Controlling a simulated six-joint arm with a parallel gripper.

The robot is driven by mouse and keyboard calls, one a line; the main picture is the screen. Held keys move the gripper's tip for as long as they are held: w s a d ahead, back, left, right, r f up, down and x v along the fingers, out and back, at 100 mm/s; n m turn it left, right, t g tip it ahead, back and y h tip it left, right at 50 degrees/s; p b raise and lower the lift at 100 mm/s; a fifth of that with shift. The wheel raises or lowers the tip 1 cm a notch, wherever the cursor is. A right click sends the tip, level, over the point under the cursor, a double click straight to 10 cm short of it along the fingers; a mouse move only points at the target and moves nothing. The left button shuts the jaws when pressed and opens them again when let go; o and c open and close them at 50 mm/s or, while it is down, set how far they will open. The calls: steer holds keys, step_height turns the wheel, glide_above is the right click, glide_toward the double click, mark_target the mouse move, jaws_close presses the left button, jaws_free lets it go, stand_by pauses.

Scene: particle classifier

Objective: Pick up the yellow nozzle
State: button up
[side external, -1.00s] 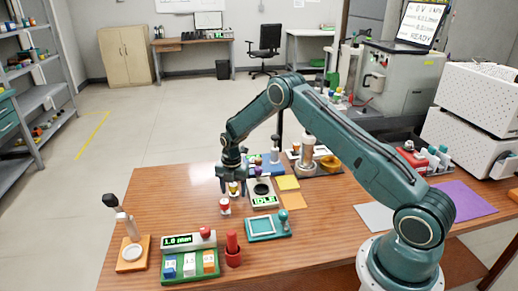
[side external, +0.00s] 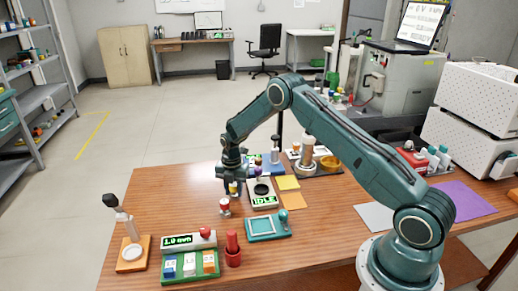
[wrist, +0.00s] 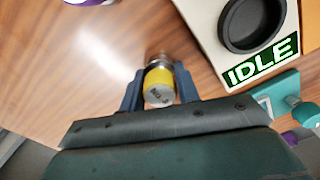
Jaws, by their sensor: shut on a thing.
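The yellow nozzle (wrist: 159,84) is a short cylinder with a yellow band, a grey marked end and a metal part beyond it. My gripper (wrist: 159,92) is shut on it, with one blue finger on each side in the wrist view. In the side external view my gripper (side external: 233,184) is low over the table, and the yellow nozzle (side external: 233,188) shows small and partly hidden at its fingertips. I cannot tell whether the nozzle touches the table.
A white device reading IDLE (wrist: 262,35) stands close to the right of my gripper. A red-topped nozzle (side external: 225,207) stands in front of it. A teal tray (side external: 267,227), a green rack (side external: 190,265) and a red holder (side external: 233,250) are nearer the front.

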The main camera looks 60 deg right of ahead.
steer(key=shift+r, duration=0.1)
step_height(320, 180, up, 20)
stand_by(0.7)
stand_by(0.5)
